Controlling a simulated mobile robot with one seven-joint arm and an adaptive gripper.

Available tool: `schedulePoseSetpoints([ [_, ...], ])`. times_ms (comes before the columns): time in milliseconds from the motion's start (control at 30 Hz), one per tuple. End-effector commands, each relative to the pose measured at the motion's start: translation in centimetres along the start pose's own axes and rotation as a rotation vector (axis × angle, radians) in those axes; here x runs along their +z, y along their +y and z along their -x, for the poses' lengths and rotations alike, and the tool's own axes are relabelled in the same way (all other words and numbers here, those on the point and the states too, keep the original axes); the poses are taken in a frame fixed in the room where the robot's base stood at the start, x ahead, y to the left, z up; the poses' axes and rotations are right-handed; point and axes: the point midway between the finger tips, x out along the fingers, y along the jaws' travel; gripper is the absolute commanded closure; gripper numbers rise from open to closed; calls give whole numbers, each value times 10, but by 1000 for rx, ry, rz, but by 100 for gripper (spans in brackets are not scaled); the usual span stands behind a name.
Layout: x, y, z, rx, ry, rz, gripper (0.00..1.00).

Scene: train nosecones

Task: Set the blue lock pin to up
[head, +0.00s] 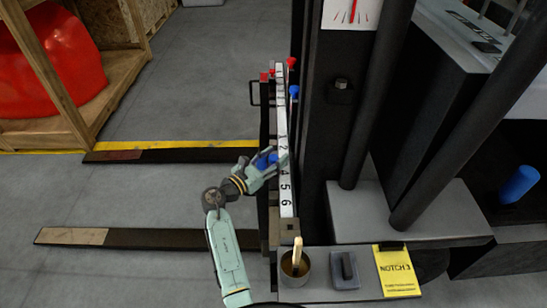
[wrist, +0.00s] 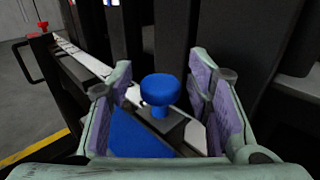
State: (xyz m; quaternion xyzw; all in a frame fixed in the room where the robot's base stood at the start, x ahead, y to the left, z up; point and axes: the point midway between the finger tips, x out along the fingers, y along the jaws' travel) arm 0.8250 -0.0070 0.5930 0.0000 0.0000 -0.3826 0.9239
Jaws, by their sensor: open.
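The blue lock pin (wrist: 161,92) has a round mushroom-like knob on a short stem, standing out from a dark plate beside a white strip. In the wrist view it sits between the two spread fingers, with visible gaps on both sides. My gripper (head: 272,165) is open around the knob at the numbered strip (head: 284,188) in the head view. There the fingers partly hide the blue parts. A blue panel (wrist: 132,135) shows below the knob. How far the pin stands out is hard to tell.
Another blue knob (head: 294,91) and a red knob (head: 292,64) stand farther up the dark mast (head: 330,130). A cup (head: 296,268) with a brush-like handle and a yellow "NOTCH 3" note (head: 397,272) are at the near right. Two forks (head: 160,238) extend left over open floor.

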Motion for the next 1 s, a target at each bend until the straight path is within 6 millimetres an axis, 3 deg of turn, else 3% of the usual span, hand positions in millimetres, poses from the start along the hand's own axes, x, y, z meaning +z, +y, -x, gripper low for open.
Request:
schedulePoseSetpoints([
  [733, 0, 0, 0, 0, 0, 0, 100],
  [1000, 0, 0, 1, 0, 0, 0, 100],
])
